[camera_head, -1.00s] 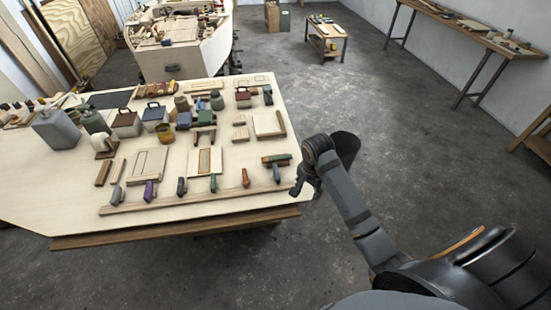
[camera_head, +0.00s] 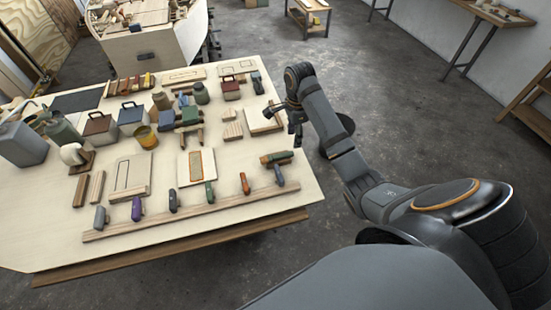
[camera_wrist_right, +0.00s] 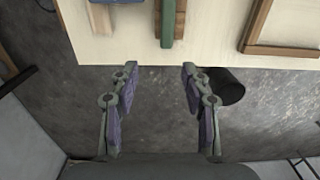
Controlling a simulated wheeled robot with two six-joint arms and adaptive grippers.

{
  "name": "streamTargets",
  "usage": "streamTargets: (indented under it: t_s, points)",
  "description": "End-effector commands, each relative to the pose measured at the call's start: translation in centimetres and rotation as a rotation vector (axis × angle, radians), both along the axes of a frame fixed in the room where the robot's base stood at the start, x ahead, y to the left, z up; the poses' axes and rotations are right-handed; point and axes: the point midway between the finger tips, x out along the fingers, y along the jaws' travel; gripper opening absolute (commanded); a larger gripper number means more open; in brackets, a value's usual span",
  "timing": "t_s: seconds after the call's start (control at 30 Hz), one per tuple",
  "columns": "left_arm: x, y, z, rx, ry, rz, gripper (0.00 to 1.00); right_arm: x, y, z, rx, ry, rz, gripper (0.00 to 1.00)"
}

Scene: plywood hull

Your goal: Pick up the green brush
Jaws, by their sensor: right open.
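A green brush-like piece (camera_head: 276,157) lies along the right edge of the table, with a brown part against it. The right wrist view shows it as a long green bar (camera_wrist_right: 168,22) beside a brown strip, ahead of and between my fingers, with a gap. Whether it is the named brush is not certain. Another green-handled tool (camera_head: 209,192) stands in the row on the wooden rail. My right gripper (camera_head: 285,116) is open and empty near the table's right edge; its fingers also show in the wrist view (camera_wrist_right: 155,80). My left gripper is not in view.
The wooden rail (camera_head: 160,222) with several handled tools runs along the near edge of the table (camera_head: 60,225). A pale board (camera_head: 262,122) lies close to the gripper. Cans, boxes and jugs crowd the back left. Open floor (camera_head: 400,130) lies to the right.

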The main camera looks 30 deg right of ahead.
Motion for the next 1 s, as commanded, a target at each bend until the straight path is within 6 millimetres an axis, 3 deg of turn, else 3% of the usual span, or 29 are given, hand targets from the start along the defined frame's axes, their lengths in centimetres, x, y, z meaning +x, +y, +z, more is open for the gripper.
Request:
streamTargets:
  t_s: [0.03,0.13,0.43,0.63,0.8,0.97,1.0]
  points:
    - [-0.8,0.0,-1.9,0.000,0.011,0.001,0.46,0.0,0.0,-1.9,0.001,0.000,0.000,0.47]
    - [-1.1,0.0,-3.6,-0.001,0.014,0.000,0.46,0.1,0.1,-3.5,0.001,0.000,0.001,0.47]
    - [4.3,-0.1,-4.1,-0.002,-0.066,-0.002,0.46,0.2,0.2,-4.5,0.001,0.000,0.001,0.47]
    - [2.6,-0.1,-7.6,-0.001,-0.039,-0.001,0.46,0.6,0.6,-7.9,0.001,0.000,0.001,0.47]
    - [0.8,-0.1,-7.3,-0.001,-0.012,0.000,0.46,0.6,0.6,-9.0,0.001,-0.001,0.001,0.47]
    - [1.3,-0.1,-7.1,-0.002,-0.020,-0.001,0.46,0.6,0.6,-8.9,0.001,-0.001,0.002,0.47]
    - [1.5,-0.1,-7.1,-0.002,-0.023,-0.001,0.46,0.6,0.6,-8.9,0.001,-0.001,0.002,0.42]
